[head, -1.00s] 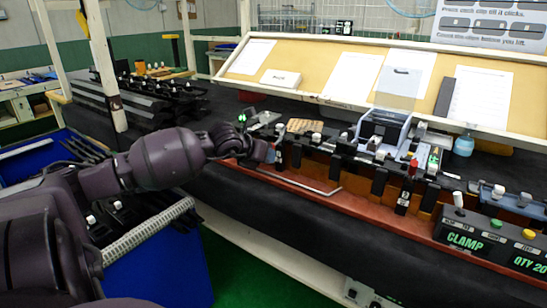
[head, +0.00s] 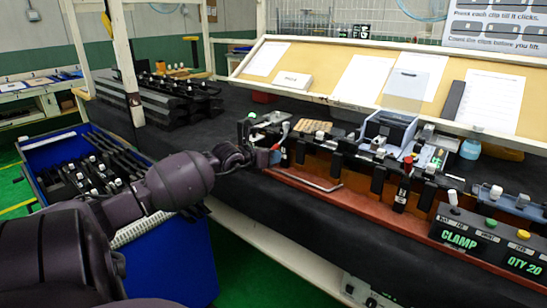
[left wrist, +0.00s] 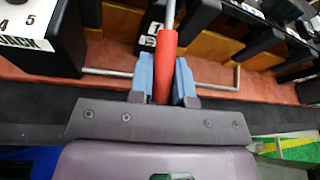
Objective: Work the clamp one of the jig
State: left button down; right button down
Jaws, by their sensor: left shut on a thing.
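The jig (head: 345,192) runs along the bench front, with a red-brown base, black blocks and metal parts. My left gripper (head: 274,156) is at its left end. In the left wrist view, the blue fingers (left wrist: 163,82) are shut on the red handle (left wrist: 165,62) of a clamp lever, one on each side. A metal rod runs from the handle toward the jig; the clamp's far end is out of that view. A second red-handled clamp (head: 403,188) stands upright farther right, apart from the gripper. My right gripper is not in view.
A bent metal rod (head: 312,183) lies along the jig base near the gripper. A black box reading CLAMP and QTY 20 (head: 485,245) stands at right. A blue bin of clips (head: 160,262) is below my left arm. Black trim pieces (head: 155,100) lie at the back left.

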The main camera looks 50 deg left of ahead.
pick_arm(q)
jog(key=shift+r, duration=0.1)
dwell(0.4)
jog(key=c, duration=1.1)
grip_release()
jog(key=shift+s, duration=0.35)
jog(key=shift+p+v, duration=1.25)
jog(key=shift+v, duration=3.8)
jog(key=shift+w, duration=0.1)
